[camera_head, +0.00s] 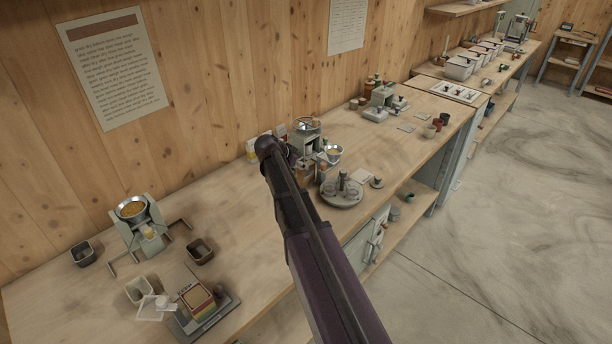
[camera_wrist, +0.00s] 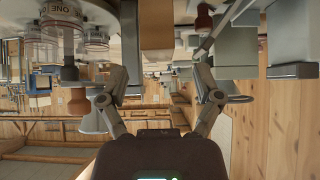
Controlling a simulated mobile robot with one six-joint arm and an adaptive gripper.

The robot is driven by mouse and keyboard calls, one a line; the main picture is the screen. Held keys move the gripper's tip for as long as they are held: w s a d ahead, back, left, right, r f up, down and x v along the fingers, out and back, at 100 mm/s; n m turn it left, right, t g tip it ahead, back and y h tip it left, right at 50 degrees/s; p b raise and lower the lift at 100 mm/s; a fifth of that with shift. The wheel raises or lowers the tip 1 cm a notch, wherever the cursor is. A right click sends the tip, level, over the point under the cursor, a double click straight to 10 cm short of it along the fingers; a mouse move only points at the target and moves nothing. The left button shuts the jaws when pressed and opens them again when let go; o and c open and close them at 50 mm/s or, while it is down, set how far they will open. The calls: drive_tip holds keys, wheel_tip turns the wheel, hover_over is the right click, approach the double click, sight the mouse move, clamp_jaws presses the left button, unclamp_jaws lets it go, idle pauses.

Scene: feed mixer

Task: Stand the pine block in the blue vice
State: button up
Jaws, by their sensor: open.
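I cannot make out the pine block or the blue vice in either view. My arm crosses the middle of the head view and hides part of the bench. My gripper (camera_wrist: 158,88) shows in the wrist view with its two fingers wide apart, open, and nothing is seen held between them. The wrist picture appears upside down. Small bluish shapes show far off at its left, too small to name.
A long wooden bench (camera_head: 235,235) runs along the plank wall. A hopper machine (camera_head: 145,225), dark cups (camera_head: 200,250), a scale (camera_head: 205,310) and a round carousel (camera_head: 341,192) stand on it. White bins (camera_head: 460,67) are at the far end. The concrete floor at right is clear.

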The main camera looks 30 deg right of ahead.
sight(306, 174)
drive_tip(key=shift+b+x, duration=1.3)
drive_tip(key=shift+x, duration=0.5)
drive_tip(key=shift+b+x, duration=0.5)
drive_tip(key=shift+x, duration=0.3)
clamp_jaws()
